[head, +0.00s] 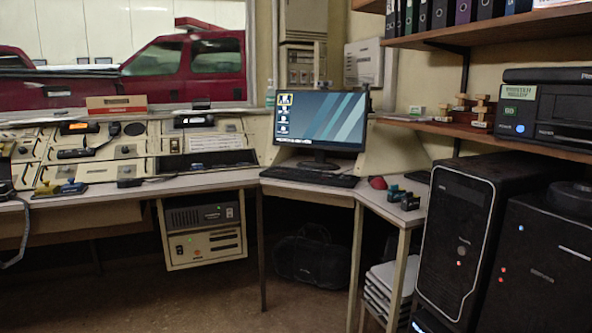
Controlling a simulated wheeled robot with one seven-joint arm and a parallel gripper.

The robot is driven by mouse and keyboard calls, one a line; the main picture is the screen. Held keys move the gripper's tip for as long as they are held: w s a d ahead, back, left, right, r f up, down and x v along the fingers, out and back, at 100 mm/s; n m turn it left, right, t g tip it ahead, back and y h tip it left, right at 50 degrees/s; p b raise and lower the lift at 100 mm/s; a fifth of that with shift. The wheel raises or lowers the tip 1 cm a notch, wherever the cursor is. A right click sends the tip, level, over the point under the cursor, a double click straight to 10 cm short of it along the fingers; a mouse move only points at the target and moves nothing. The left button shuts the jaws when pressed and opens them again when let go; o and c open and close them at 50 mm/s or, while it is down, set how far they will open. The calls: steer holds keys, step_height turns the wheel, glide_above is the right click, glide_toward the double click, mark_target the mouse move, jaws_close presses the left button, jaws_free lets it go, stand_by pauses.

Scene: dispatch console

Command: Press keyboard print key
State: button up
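A black keyboard (310,177) lies on the corner desk, in front of a lit monitor (321,123) that shows a desktop with a few icons. The keyboard is small and seen at a low angle, so single keys, the print key among them, cannot be made out. My gripper is not in the head view.
The desk (215,182) runs left along a control console (100,150). A red mouse-like object (377,183) and small dark stamps (410,202) sit right of the keyboard. Black computer towers (455,235) and a printer (545,115) stand at right. The floor (215,300) is open in front.

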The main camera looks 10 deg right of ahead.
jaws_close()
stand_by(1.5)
